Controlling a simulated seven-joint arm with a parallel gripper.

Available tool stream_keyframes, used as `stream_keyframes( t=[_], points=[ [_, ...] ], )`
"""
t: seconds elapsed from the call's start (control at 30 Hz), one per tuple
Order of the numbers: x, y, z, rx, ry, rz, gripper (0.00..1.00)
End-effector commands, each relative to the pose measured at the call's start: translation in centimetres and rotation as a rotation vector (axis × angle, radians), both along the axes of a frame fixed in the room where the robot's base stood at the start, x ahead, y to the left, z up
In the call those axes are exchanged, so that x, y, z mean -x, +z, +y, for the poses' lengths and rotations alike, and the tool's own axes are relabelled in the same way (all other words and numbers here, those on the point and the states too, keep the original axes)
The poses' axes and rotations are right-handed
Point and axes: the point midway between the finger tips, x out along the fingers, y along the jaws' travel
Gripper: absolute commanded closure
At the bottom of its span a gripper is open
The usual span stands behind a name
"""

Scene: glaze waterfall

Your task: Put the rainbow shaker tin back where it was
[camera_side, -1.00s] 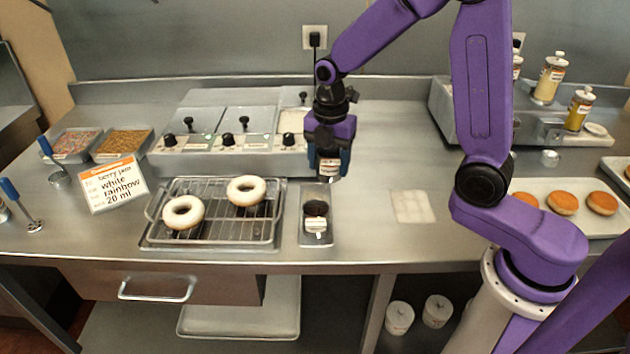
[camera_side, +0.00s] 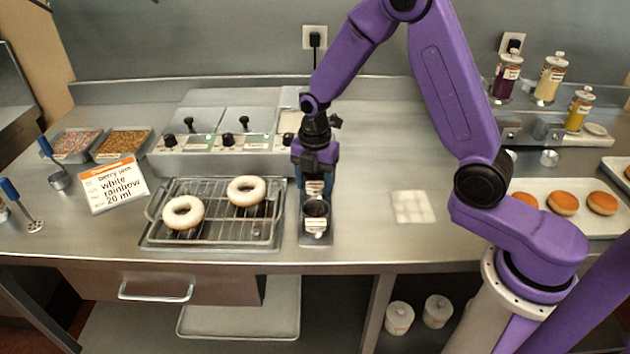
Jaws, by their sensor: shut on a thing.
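My gripper (camera_side: 315,178) points down and is shut on a shaker tin (camera_side: 315,188), taken as the rainbow one; its pale label is too small to read. The tin is at the back end of a narrow metal tray (camera_side: 317,241). A second tin (camera_side: 316,211) with a dark top and pale label stands in the front part of that tray, just in front of the held tin. I cannot tell whether the held tin touches the tray floor.
A wire rack (camera_side: 215,236) with two white-glazed donuts (camera_side: 183,212) lies just left of the tray. The glaze station (camera_side: 225,160) stands behind. An order card (camera_side: 115,184) and two sprinkle trays (camera_side: 120,145) are at left. The counter right of the tray is clear up to a pale square (camera_side: 413,207).

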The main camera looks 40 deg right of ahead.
Motion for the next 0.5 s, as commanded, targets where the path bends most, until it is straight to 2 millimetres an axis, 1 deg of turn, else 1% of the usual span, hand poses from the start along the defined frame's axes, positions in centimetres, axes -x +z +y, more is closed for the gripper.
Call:
stream_keyframes(
  t=[0.2, 0.23, 0.3, 0.5],
  points=[
    [0.03, -0.35, -0.01, 0.001, 0.000, 0.002, 0.74],
    [0.04, -0.35, -0.01, 0.001, 0.000, 0.002, 0.33],
    [0.04, -0.33, -0.01, 0.000, 0.000, 0.001, 0.14],
    [0.03, -0.32, -0.01, 0.000, 0.000, 0.001, 0.14]
  ],
)
